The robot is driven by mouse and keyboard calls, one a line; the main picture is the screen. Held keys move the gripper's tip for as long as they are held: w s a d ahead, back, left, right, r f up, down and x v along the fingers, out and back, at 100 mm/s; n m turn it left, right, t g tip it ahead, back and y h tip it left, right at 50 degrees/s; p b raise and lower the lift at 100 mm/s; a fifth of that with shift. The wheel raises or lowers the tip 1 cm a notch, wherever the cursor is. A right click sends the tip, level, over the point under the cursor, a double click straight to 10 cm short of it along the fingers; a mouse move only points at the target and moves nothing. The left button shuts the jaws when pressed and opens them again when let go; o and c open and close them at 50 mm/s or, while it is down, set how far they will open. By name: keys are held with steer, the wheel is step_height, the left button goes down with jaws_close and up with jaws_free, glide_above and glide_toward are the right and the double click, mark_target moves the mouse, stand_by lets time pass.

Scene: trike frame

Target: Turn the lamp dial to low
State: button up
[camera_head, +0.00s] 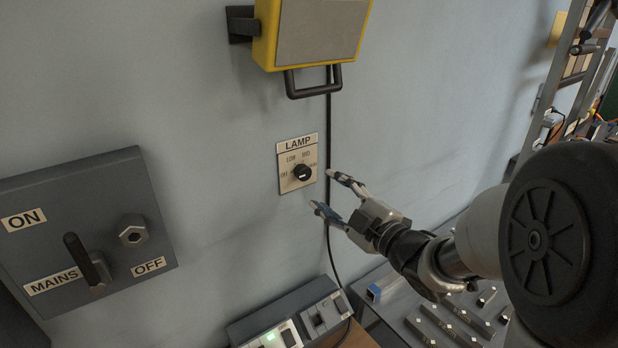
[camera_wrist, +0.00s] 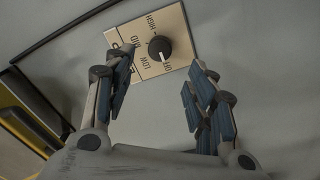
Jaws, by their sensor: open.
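The lamp dial (camera_head: 302,172) is a round black knob on a cream plate (camera_head: 287,184) on the grey wall. The plate is headed LAMP and marked OFF, LOW, MID and HIGH. In the wrist view the dial (camera_wrist: 157,45) shows a white pointer that appears to face OFF. My gripper (camera_head: 322,190) is open and empty, just right of the plate in the head view, with its fingers towards the wall. In the wrist view the dial lies between and beyond the two fingertips (camera_wrist: 162,60). I see no contact; the left finger covers part of the plate.
A yellow lamp box (camera_head: 318,35) with a black handle hangs above the plate. A black cable (camera_head: 328,130) runs down the wall beside it. A grey mains switch box (camera_head: 85,225) is at left. Below are a grey unit (camera_head: 290,318) and a tray of parts (camera_head: 450,320).

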mark_target(306, 174)
steer(key=x, duration=0.8)
steer(key=shift+w+a, duration=0.25)
steer(key=shift+w, duration=0.05)
steer(key=shift+c, duration=0.5)
steer(key=c, duration=1)
